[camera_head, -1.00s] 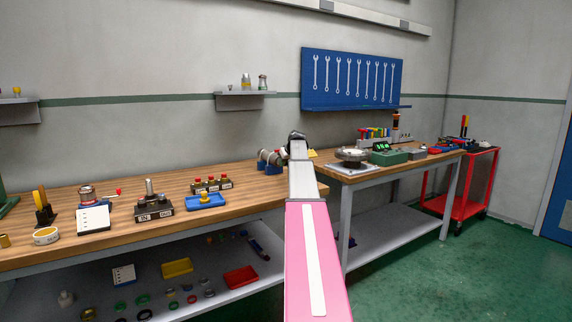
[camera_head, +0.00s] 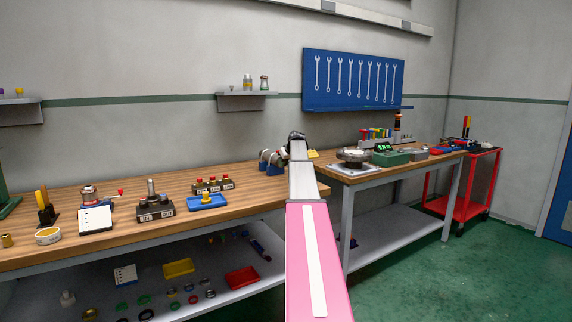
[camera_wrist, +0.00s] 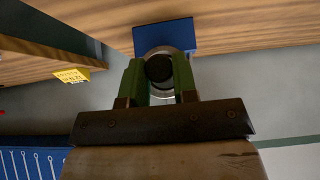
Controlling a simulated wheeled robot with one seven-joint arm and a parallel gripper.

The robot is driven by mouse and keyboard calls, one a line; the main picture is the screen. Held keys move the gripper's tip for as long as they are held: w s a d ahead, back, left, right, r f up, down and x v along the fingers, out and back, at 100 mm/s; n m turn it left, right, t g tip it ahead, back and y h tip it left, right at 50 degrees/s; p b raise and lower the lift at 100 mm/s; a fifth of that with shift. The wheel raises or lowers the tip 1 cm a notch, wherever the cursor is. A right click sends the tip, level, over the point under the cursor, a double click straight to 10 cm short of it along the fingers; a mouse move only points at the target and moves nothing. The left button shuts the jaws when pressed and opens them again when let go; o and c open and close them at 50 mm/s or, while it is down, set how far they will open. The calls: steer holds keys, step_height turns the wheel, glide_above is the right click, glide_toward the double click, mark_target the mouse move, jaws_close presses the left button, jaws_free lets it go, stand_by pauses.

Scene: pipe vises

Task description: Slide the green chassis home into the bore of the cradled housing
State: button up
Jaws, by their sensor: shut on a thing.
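The housing, a pale metal cylinder (camera_head: 267,155), lies in a blue cradle (camera_head: 271,168) near the right end of the left bench. In the wrist view the blue cradle (camera_wrist: 180,35) is at the top, with the housing's grey ring (camera_wrist: 155,50) just below it. My gripper (camera_wrist: 158,88) is shut on the green chassis, seen as two green side pieces (camera_wrist: 132,78) running toward the ring. A dark round face (camera_wrist: 159,68) shows between them. The green pieces overlap the ring in this view; I cannot tell how deep they sit. In the head view my arm hides the chassis.
A yellow labelled block (camera_wrist: 72,75) is off to one side in the wrist view. A blue tray (camera_head: 207,202) and a rack with red-topped items (camera_head: 214,184) stand left of the cradle. A second bench (camera_head: 340,180) with a round fixture (camera_head: 353,156) is on the right.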

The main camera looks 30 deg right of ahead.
steer(key=o, duration=1)
steer(key=shift+w, duration=0.1)
steer(key=shift+r, duration=0.1)
steer(key=v, duration=1)
steer(key=shift+s+r, duration=0.2)
steer(key=shift+s, duration=0.05)
